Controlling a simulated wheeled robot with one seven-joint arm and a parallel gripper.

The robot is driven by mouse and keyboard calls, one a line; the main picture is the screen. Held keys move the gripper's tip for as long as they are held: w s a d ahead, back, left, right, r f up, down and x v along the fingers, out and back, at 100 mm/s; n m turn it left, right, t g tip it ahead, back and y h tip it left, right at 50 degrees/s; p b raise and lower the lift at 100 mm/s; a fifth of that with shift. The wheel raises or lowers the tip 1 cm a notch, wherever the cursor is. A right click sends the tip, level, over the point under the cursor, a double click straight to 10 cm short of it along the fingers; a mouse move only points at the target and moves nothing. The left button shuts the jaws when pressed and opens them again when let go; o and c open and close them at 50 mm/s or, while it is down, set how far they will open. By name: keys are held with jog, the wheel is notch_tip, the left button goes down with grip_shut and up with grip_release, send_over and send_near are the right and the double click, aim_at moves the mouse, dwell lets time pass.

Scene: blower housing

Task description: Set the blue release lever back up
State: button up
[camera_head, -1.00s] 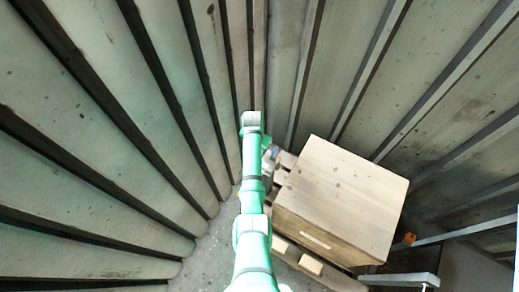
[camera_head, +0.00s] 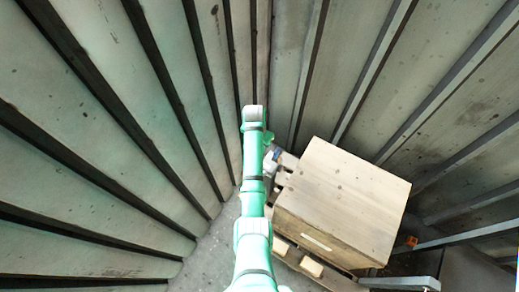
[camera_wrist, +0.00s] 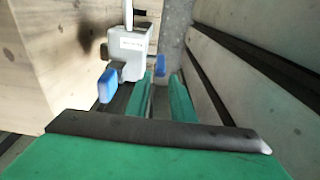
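A light grey housing (camera_wrist: 128,48) stands beside a wooden box, with a label on its face and a rod rising from its top. A blue lever (camera_wrist: 107,84) hangs downward at its lower left. A second blue part (camera_wrist: 160,66) shows at its right side; I cannot tell which is the release lever. In the head view only a small bit of blue (camera_head: 275,154) shows beside my arm. My gripper (camera_wrist: 162,82) has two green fingers with a gap between them and nothing in it. The fingertips are near the right-hand blue part; contact is unclear.
A large wooden box (camera_head: 345,195) sits on a pallet (camera_head: 311,267) to the right of my arm. Ribbed walls (camera_head: 150,150) close in on the left and at the back right. A metal rail (camera_head: 400,282) stands at lower right.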

jog(key=shift+s+a+r, duration=0.1)
jog(key=shift+s+r, duration=0.1)
jog(key=shift+r, duration=1.35)
jog(key=shift+s+a+r, duration=0.1)
jog(key=shift+s+r, duration=0.05)
jog(key=shift+r, duration=1.4)
